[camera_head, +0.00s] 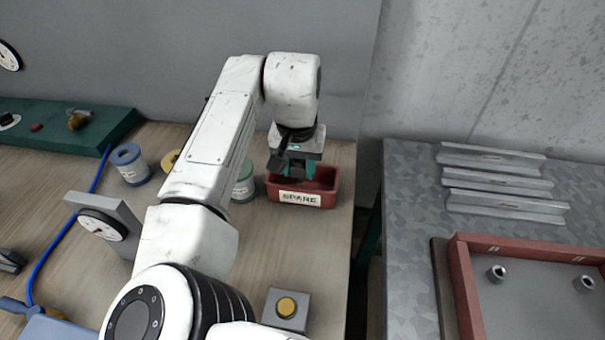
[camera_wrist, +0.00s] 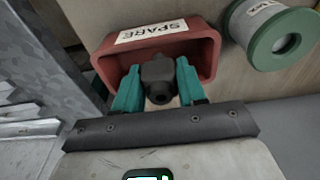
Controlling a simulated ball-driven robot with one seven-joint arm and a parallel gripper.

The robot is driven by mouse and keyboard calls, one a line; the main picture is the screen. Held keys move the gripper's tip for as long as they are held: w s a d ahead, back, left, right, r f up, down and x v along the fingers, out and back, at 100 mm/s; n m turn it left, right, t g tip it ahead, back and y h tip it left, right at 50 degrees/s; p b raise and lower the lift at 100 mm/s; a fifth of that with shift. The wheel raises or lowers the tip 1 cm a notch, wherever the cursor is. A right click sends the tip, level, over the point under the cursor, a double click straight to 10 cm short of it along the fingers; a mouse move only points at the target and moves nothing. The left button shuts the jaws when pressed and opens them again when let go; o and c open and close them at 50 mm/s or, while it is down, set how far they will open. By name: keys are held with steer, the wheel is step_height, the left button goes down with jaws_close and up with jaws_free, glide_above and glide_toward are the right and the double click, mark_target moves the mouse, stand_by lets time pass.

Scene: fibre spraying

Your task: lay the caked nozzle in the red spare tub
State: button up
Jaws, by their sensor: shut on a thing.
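The red spare tub (camera_head: 322,201) stands near the right edge of the wooden bench, with a white SPARE label on its front wall. In the wrist view the tub (camera_wrist: 211,50) lies right in front of my gripper. My gripper (camera_head: 297,172) is over the tub, its teal fingers at or inside the opening. In the wrist view the fingers (camera_wrist: 159,95) are shut on a dark grey nozzle (camera_wrist: 158,70), one finger on each side. I cannot tell whether the nozzle touches the tub floor.
A green-flanged spool (camera_head: 243,189) stands just left of the tub, and also shows in the wrist view (camera_wrist: 284,42). A blue spool (camera_head: 129,165) and a partly hidden yellow one stand further left. A button box (camera_head: 287,308) sits at the front. A gap separates the bench from the metal table (camera_head: 405,210).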

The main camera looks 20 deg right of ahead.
mark_target(303, 178)
steer(key=shift+w+d+f, duration=0.25)
steer(key=shift+d+f, duration=0.1)
steer(key=shift+f, duration=0.15)
steer(key=shift+w+d+f+p, duration=0.1)
steer(key=shift+d+f+p, duration=0.1)
steer(key=shift+f, duration=0.8)
steer(key=shift+w+d+f+p, duration=0.1)
steer(key=shift+f+p, duration=0.05)
steer(key=shift+f, duration=0.8)
steer(key=o, duration=1.1)
steer(key=shift+f, duration=0.1)
steer(key=r, duration=0.4)
steer(key=s+r, duration=0.1)
steer(key=r, duration=0.3)
steer(key=a+r+b, duration=0.1)
steer(key=r, duration=0.3)
steer(key=shift+s+r, duration=0.1)
steer(key=shift+s, duration=0.05)
